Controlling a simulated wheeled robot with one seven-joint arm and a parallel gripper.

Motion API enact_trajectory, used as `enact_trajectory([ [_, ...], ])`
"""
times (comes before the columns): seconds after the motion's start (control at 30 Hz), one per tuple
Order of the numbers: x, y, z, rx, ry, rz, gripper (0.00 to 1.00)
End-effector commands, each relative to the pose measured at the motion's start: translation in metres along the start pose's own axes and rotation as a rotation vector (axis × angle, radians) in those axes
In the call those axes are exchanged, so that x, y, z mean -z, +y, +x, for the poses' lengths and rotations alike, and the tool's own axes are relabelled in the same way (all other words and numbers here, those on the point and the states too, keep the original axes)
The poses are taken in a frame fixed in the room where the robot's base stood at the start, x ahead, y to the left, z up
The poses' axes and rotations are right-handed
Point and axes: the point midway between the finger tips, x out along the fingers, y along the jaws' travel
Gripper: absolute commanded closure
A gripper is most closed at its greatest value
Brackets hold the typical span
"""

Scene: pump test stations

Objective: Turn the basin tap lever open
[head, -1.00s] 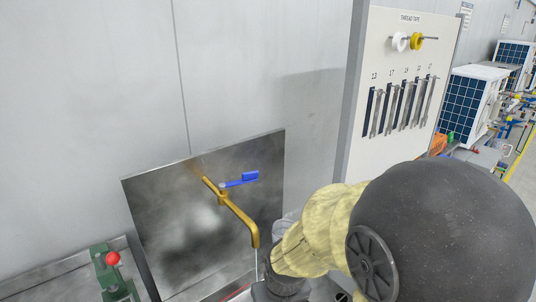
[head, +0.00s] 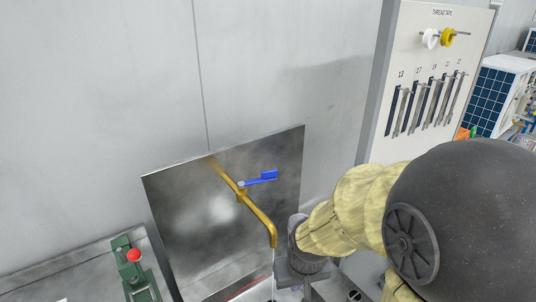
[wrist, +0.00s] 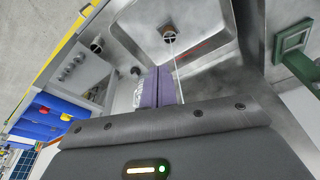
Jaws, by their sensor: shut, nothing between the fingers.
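The brass basin tap (head: 258,215) sticks out from a steel splash panel. Its blue lever (head: 263,178) points to the right in the head view, and a thin stream runs below the spout. In the wrist view the stream falls into the steel basin (wrist: 215,25), near its drain. The lever does not show in the wrist view.
A green fixture with a red knob (head: 134,255) stands on the bench left of the panel. A tool board (head: 425,85) with hanging wrenches and tape rolls stands on the right. The wall above the tap is bare.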

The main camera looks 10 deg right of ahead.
Motion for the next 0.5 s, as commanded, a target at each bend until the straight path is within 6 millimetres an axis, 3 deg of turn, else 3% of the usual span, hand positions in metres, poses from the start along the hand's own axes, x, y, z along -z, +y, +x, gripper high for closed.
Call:
enact_trajectory([
  [0.03,0.008,0.000,-0.026,0.000,0.000,-0.001,1.00],
  [0.1,0.014,0.000,-0.042,-0.001,0.001,-0.003,1.00],
  [0.37,0.045,-0.002,-0.087,-0.003,0.002,-0.023,1.00],
  [0.5,0.076,-0.005,-0.109,-0.006,0.006,-0.048,1.00],
])
